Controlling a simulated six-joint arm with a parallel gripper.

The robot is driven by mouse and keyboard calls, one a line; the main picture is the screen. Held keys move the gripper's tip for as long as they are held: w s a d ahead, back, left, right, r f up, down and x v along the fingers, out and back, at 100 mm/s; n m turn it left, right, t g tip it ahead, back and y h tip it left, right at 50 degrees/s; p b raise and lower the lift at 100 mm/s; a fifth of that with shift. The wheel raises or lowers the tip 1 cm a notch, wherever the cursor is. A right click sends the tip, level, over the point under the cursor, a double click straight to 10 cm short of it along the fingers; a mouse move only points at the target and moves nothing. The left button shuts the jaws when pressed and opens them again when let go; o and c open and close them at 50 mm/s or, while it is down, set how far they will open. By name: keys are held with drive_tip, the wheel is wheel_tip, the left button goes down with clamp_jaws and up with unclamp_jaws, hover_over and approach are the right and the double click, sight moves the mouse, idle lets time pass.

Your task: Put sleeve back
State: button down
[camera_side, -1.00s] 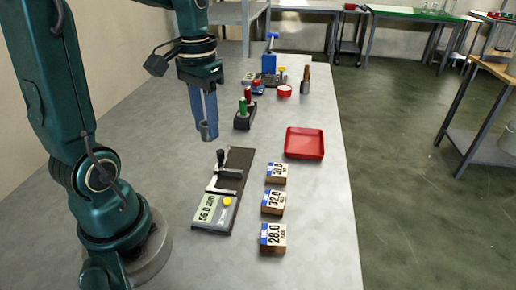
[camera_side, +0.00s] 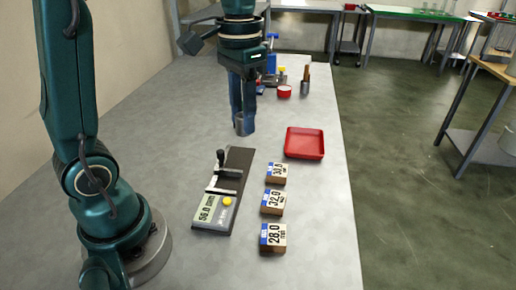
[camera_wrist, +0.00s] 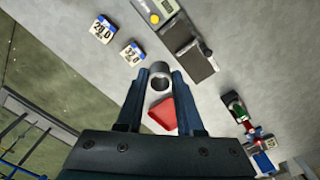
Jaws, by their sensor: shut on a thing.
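My gripper (camera_side: 243,118) is shut on a grey metal sleeve (camera_side: 244,126). It holds the sleeve upright above the table, behind the measuring gauge and left of the red tray in the side view. In the wrist view the hollow round sleeve (camera_wrist: 160,72) sits between the fingertips. Wooden blocks labelled 30.0 (camera_side: 277,173), 32.0 (camera_side: 272,202) and 28.0 (camera_side: 273,238) stand in a row on the table. No sleeve shows on their tops in the side view.
The dark gauge (camera_side: 236,170) with a 56.0 mm display lies left of the blocks. The red tray (camera_side: 304,143) is near the table's right edge. A red dish (camera_side: 284,91) and small tools stand farther back. The left of the table (camera_side: 165,125) is clear.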

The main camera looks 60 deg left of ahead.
drive_tip(key=shift+w, duration=0.1)
drive_tip(key=shift+f, duration=0.25)
drive_tip(key=s+a+f+n, duration=0.4)
drive_tip(key=s+a+n, duration=0.3)
drive_tip(key=s+a, duration=0.3)
drive_tip(key=shift+s+a+n, duration=0.3)
drive_tip(key=shift+s+a, duration=0.1)
drive_tip(key=shift+a, duration=0.65)
drive_tip(key=shift+f, duration=0.1)
drive_tip(key=w+d+f, duration=0.2)
drive_tip(key=d, duration=0.1)
drive_tip(key=w+d+f, duration=0.2)
drive_tip(key=w+d, duration=0.1)
drive_tip(key=w+d+f, duration=0.2)
drive_tip(key=d+f, duration=0.1)
drive_tip(key=shift+w, duration=0.15)
drive_tip(key=shift+f, duration=1.75)
drive_tip(key=shift+f, duration=0.2)
